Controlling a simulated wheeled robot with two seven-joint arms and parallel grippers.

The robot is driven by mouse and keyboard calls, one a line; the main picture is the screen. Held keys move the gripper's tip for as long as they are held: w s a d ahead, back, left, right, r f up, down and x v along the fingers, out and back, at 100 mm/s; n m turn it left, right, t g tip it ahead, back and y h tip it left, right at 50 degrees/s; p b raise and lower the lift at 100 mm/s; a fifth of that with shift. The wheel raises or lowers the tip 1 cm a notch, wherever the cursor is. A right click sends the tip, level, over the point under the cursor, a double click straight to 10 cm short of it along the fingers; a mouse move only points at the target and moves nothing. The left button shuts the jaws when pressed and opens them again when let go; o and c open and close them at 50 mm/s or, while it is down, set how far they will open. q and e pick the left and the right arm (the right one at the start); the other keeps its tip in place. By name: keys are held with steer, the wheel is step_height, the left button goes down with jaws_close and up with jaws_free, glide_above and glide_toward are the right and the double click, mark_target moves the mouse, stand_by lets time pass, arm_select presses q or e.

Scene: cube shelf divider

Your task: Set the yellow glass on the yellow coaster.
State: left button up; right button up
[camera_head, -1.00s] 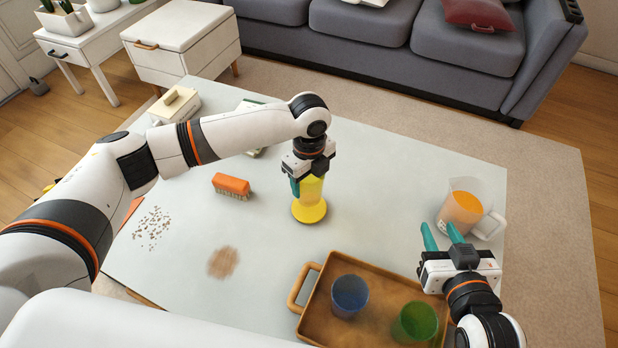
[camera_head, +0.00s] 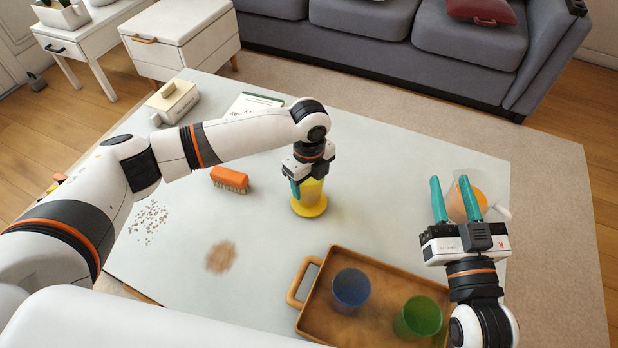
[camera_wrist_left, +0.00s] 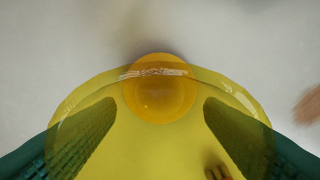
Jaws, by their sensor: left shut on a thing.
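My left gripper (camera_head: 308,184) points down and is shut on the yellow glass (camera_head: 314,192), which is upright. The glass is over the round yellow coaster (camera_head: 309,210) on the table; I cannot tell whether its base touches the coaster. In the left wrist view the translucent glass (camera_wrist_left: 160,140) fills the lower middle, between the two green fingers. A darker yellow disc shows at its far end, and I cannot tell base from coaster there. My right gripper (camera_head: 454,200) is open, with its green fingers apart, in front of the jug.
A jug with orange liquid (camera_head: 485,206) stands at the table's right. A brown tray (camera_head: 385,264) at the front holds a blue glass (camera_head: 351,290) and a green glass (camera_head: 418,318). An orange brush (camera_head: 230,180), crumbs (camera_head: 150,220) and a brown smear (camera_head: 220,257) lie to the left.

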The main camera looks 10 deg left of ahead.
arm_select(q)
steer(key=shift+f, duration=0.4)
stand_by(0.5)
steer(key=o, duration=1.2)
steer(key=shift+r, duration=0.3)
step_height(320, 180, up, 11)
steer(key=p, duration=0.4)
steer(key=shift+r, duration=0.2)
arm_select(e)
steer(key=s+d+f+g+h, duration=0.3)
steer(key=s+f+g, duration=0.4)
steer(key=f+g, duration=0.3)
steer(key=shift+d+f+m, duration=0.3)
steer(key=shift+d+f, duration=0.2)
steer(key=shift+f, duration=0.9)
arm_select(q)
steer(key=shift+s, duration=0.1)
